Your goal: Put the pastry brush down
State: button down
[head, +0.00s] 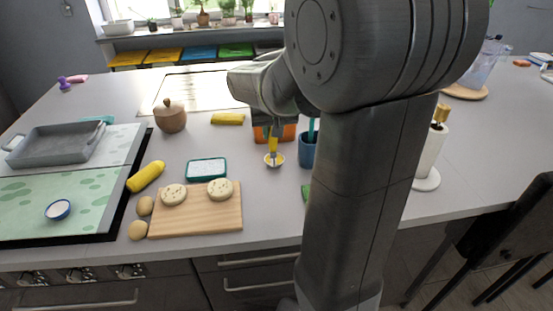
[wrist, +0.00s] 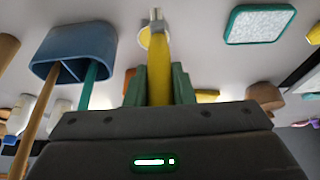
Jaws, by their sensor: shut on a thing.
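The pastry brush has a yellow handle and a metal part at its end. In the wrist view the yellow brush (wrist: 159,62) stands between my gripper's green fingers (wrist: 158,86), which are shut on its handle. In the head view the brush (head: 273,143) hangs roughly upright below my gripper (head: 273,129), in front of an orange item. Its lower end is over a small round white dish (head: 274,161). I cannot tell whether it touches the dish or the counter.
A blue utensil holder (head: 306,153) stands close on the right, partly behind my arm. A teal-rimmed tray (head: 207,169) and wooden board (head: 196,221) lie to the left. A yellow block (head: 228,118) lies behind. The counter between dish and tray is clear.

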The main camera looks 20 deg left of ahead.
aim_at(273, 145)
jog(key=shift+s+f, duration=0.1)
jog(key=shift+f, duration=3.4)
jog(key=shift+f, duration=0.25)
jog(key=c, duration=1.2)
grip_release()
jog(key=shift+r, duration=0.1)
jog(key=shift+c, duration=0.2)
jog(key=shift+r, duration=0.6)
jog(key=v, duration=1.1)
jog(key=shift+s, duration=0.15)
